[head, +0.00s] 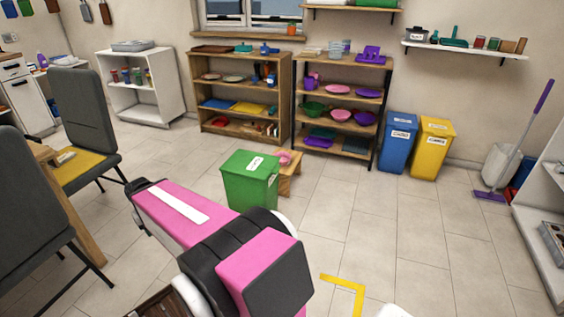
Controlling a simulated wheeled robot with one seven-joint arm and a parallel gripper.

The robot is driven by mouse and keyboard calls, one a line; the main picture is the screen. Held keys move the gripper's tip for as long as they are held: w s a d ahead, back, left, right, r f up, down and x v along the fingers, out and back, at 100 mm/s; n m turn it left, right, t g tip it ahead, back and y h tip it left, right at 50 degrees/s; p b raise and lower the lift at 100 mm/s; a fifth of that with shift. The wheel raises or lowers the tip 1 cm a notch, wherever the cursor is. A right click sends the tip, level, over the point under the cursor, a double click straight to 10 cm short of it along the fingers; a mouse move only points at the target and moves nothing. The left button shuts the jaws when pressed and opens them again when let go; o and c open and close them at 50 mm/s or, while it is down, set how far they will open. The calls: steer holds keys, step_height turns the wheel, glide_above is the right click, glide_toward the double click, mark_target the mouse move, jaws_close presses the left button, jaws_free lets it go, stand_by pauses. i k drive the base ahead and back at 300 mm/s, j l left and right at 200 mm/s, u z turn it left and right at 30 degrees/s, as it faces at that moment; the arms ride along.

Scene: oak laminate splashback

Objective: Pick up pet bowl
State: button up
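A small pink bowl-like object (284,157) sits on a low wooden stool (290,182), just behind and right of the green bin. It is small in the picture, and I cannot tell for sure that it is the pet bowl. Other bowls stand on the dark-framed shelf: a green one (314,108), a pink one (341,115) and a purple one (365,118). My pink and black arm crosses the lower middle of the view. My gripper cannot be made out, and nothing held is visible.
A green bin (250,182) stands between my arm and the stool. Blue (398,142) and yellow (432,148) bins stand by the back wall. Chairs (85,125) and a table edge are at left. The tiled floor is open at centre right, with yellow tape (345,284).

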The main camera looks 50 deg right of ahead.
mark_target(286, 157)
steer(key=k+l, duration=0.65)
steer(key=l, duration=0.3)
steer(key=k+l, duration=0.1)
steer(key=l, duration=0.35)
steer(key=k+l, duration=0.1)
steer(key=l, duration=0.3)
steer(key=k+l, duration=0.1)
steer(key=l, duration=0.35)
steer(key=i+l, duration=0.15)
steer(key=l, duration=0.15)
steer(key=i+l, duration=0.15)
steer(key=l, duration=0.2)
steer(key=i+l, duration=0.1)
steer(key=l, duration=0.2)
steer(key=i+l+u, duration=0.1)
steer(key=l, duration=0.25)
steer(key=i+l, duration=0.2)
steer(key=l, duration=0.1)
